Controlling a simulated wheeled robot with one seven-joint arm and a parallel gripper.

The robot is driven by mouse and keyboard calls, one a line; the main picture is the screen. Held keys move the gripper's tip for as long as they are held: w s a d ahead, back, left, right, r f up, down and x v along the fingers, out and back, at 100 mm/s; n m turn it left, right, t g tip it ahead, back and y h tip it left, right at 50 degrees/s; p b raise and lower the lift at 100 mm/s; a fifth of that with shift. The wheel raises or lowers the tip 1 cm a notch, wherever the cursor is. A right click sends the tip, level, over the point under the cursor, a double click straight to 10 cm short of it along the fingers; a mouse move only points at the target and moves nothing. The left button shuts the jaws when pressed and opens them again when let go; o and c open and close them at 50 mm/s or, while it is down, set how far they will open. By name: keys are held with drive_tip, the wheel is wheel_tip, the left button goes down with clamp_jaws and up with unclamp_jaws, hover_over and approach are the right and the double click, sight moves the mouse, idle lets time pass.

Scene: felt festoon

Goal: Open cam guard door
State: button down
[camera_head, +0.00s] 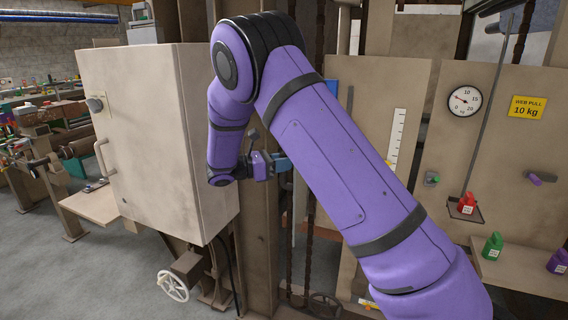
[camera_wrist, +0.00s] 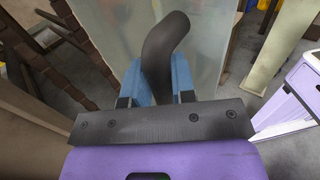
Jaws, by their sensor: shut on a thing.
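My gripper (camera_head: 283,164), with blue fingers, reaches in beside the machine's upright, largely behind my purple arm in the head view. In the wrist view my gripper (camera_wrist: 160,82) is shut on a dark, bent handle (camera_wrist: 165,45), with a finger on each side of it. Behind the handle is a pale, see-through panel (camera_wrist: 215,55), which looks like the cam guard door. In the head view my arm hides the handle and most of that area. I cannot tell whether the door is ajar.
A cream cabinet (camera_head: 150,120) with its own handle (camera_head: 103,157) stands left of my arm. A white handwheel (camera_head: 173,286) is below it. A cream panel with a gauge (camera_head: 463,100) and a yellow sign (camera_head: 527,107) is at right. Dark chains (camera_wrist: 45,75) hang left of the handle.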

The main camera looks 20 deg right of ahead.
drive_tip(key=shift+w+r, duration=0.1)
drive_tip(key=shift+w, duration=0.1)
idle(0.3)
drive_tip(key=c, duration=1)
unclamp_jaws()
drive_tip(key=shift+o, duration=0.2)
drive_tip(key=w+a, duration=0.1)
drive_tip(key=a, duration=0.9)
drive_tip(key=shift+w+a, duration=0.25)
drive_tip(key=shift+a, duration=0.1)
